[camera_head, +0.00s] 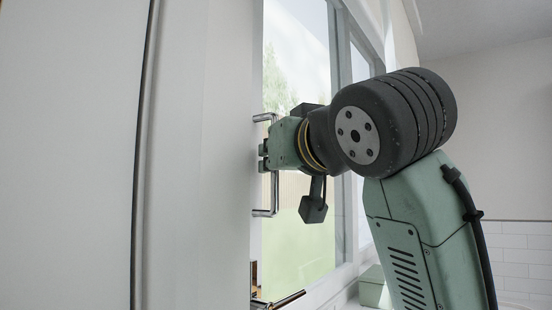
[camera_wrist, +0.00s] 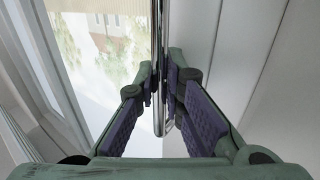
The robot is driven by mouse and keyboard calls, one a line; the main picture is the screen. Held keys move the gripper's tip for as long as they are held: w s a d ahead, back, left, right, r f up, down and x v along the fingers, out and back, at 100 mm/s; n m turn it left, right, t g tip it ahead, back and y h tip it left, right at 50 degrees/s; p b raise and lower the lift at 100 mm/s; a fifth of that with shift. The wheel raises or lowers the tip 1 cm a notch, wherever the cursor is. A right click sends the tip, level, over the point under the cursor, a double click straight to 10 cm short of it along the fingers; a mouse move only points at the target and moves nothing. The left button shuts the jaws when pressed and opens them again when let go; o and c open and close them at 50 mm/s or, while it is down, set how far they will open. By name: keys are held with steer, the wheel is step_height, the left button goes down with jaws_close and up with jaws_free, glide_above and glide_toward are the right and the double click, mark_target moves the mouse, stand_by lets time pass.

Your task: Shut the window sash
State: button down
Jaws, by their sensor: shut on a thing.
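A white framed panel (camera_head: 228,150) stands upright at the left of the head view, apparently the window sash. A shiny metal pull handle (camera_head: 275,192) sticks out from its right edge. My gripper (camera_head: 264,155) reaches in from the right and is shut on the handle's upright bar, around its middle. In the wrist view, the bar (camera_wrist: 157,35) runs down between the purple-padded fingers (camera_wrist: 163,88). White panel faces (camera_wrist: 235,50) lie right of the bar and bright glass lies left of it. How far the sash stands open is not clear.
Window glass and a white frame (camera_head: 345,80) stand behind my gripper, with greenery outside. A metal lever (camera_head: 285,300) shows below the handle. A green box (camera_head: 373,287) sits near the sill, partly behind my arm. A white tiled wall (camera_head: 520,250) is at the right.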

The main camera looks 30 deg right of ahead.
steer(key=c, duration=1.9)
jaws_free()
steer(key=shift+s+a, duration=0.1)
steer(key=shift+a, duration=0.2)
steer(key=shift+c, duration=0.2)
steer(key=s+a, duration=0.2)
steer(key=s, duration=0.9)
steer(key=shift+s, duration=0.4)
steer(key=shift+a+f, duration=0.1)
